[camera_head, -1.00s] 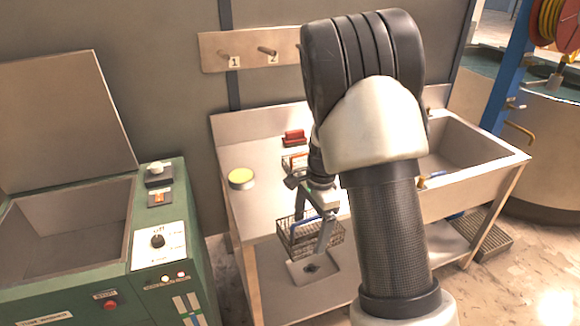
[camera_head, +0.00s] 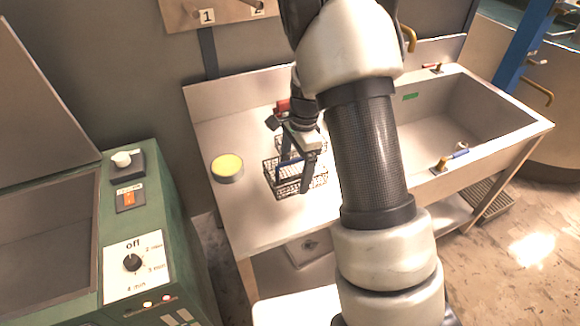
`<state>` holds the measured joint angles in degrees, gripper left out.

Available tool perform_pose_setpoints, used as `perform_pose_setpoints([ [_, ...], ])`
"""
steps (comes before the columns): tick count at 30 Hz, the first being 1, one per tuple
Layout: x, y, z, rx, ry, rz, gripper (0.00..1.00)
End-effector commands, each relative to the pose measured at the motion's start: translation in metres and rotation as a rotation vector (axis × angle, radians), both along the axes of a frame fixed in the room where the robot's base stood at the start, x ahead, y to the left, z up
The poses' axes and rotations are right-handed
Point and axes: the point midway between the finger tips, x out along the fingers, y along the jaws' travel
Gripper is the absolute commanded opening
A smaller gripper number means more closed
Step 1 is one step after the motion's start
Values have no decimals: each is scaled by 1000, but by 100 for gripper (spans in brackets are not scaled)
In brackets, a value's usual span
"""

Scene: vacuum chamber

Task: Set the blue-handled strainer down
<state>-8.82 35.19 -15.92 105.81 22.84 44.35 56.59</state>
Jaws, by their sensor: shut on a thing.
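The blue-handled strainer is a small dark wire basket (camera_head: 283,186) with a blue handle (camera_head: 289,165). My gripper (camera_head: 298,166) is shut on the handle from above.
A round tin with a yellow top (camera_head: 228,168) stands left of the basket. A red object (camera_head: 283,105) lies behind, partly hidden. The sink basin (camera_head: 450,125) is to the right, with a green ultrasonic-type machine (camera_head: 165,215) on the left. Bare counter lies around the tin.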

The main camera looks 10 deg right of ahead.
Motion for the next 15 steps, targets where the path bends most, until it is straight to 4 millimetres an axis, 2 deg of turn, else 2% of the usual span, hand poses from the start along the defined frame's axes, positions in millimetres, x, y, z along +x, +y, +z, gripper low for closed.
perform_pose_setpoints([
  [3,-1,0,-23,0,3,-1,58],
  [11,0,0,-45,0,1,-1,58],
  [15,0,0,-66,1,2,-1,58],
])
